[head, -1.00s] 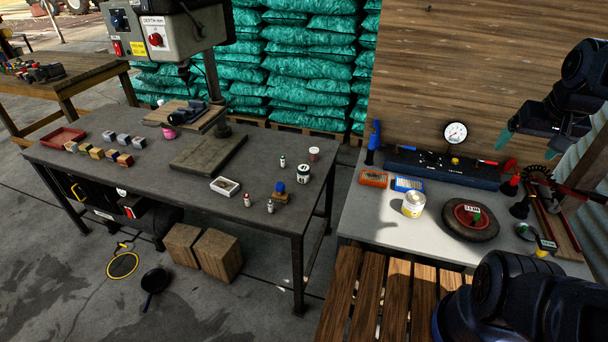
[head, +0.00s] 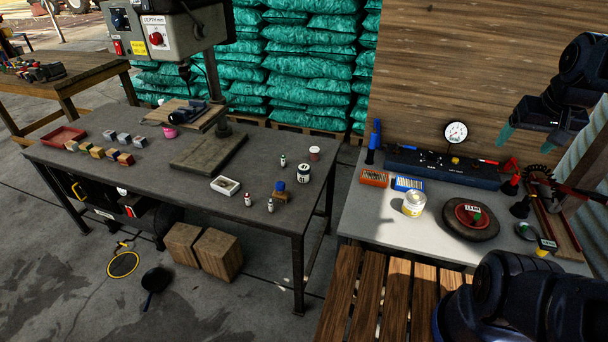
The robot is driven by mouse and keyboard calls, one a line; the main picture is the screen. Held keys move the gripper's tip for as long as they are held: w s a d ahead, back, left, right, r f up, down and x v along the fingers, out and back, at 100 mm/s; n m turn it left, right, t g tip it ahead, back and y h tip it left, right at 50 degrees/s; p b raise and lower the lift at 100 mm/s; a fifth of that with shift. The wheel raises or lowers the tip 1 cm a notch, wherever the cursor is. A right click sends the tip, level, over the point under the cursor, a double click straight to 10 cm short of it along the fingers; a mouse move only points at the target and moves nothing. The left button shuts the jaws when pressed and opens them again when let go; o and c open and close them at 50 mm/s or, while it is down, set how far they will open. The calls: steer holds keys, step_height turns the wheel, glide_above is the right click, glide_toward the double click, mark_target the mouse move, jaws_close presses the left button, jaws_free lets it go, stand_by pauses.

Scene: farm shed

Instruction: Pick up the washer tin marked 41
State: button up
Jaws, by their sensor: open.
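A small round tin with a white lid and a black-and-white label (head: 303,173) stands upright near the right end of the dark metal workbench (head: 255,207). The number on its label is small and looks like 41, though I cannot read it surely. My gripper (head: 529,142) is at the upper right, above the back of the grey side table. Its two teal fingertips are apart, with nothing between them. It is well to the right of the tin and not touching anything that I can see.
A drill press (head: 160,30) rises behind the bench. The grey side table (head: 375,223) holds a larger tin (head: 413,203) and a wheel (head: 470,219).

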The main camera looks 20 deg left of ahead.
steer(key=w+a+f+n+g, duration=0.1)
steer(key=w+a+n, duration=0.3)
steer(key=w+a, duration=0.6)
steer(key=w+a+f+n+g, duration=0.1)
steer(key=w+a+n, duration=0.45)
steer(key=w, duration=0.75)
steer(key=n+g, duration=0.3)
steer(key=n, duration=0.6)
glide_above(303, 167)
step_height(303, 167, down, 34)
steer(key=shift+d, duration=0.15)
steer(key=shift+s+f+n, duration=0.15)
steer(key=shift+f+n, duration=0.1)
steer(key=shift+f, duration=0.3)
step_height(303, 167, down, 4)
steer(key=shift+f, duration=0.15)
steer(key=shift+w+f, duration=0.15)
steer(key=shift+f, duration=1.3)
steer(key=shift+w+f, duration=0.1)
steer(key=shift+f, duration=1.3)
